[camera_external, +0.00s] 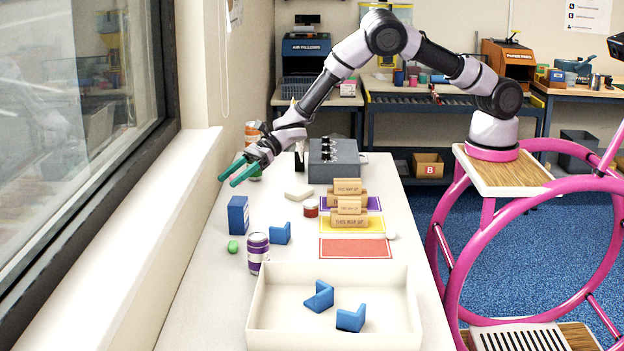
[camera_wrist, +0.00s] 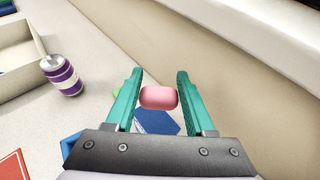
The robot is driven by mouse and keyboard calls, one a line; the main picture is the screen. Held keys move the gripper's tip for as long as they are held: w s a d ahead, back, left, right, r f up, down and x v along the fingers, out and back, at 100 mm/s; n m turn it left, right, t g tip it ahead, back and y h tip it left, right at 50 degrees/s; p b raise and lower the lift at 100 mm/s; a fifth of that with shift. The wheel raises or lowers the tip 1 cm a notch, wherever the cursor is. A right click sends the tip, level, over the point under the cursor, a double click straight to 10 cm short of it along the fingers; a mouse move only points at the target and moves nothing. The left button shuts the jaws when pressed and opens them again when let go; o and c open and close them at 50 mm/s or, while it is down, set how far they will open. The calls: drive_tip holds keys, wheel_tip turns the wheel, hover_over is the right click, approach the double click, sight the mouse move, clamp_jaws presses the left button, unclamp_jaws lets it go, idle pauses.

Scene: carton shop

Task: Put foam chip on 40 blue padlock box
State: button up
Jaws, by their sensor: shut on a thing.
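A pink foam chip (camera_wrist: 159,98) is between the two teal fingers of my gripper (camera_wrist: 158,82), touching both; the gripper is shut on it. In the external view my gripper (camera_external: 228,181) is at the window side of the table, raised above and behind the blue box (camera_external: 238,215), and I cannot make out the chip there. The box stands upright on the table. In the wrist view the blue box (camera_wrist: 156,123) lies below the chip, partly hidden by it and by my gripper body; its label is not readable.
A green chip (camera_external: 232,246) and a purple-white can (camera_external: 258,256) are in front of the box. A blue corner piece (camera_external: 280,234) is to its right. A white tray (camera_external: 275,274) is at the front. Stamps on coloured mats (camera_external: 355,250) are on the right. The window wall is close left.

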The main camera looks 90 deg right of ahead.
sight(234, 202)
drive_tip(key=shift+f, duration=2.45)
drive_tip(key=shift+f, duration=0.1)
drive_tip(key=o, duration=1.3)
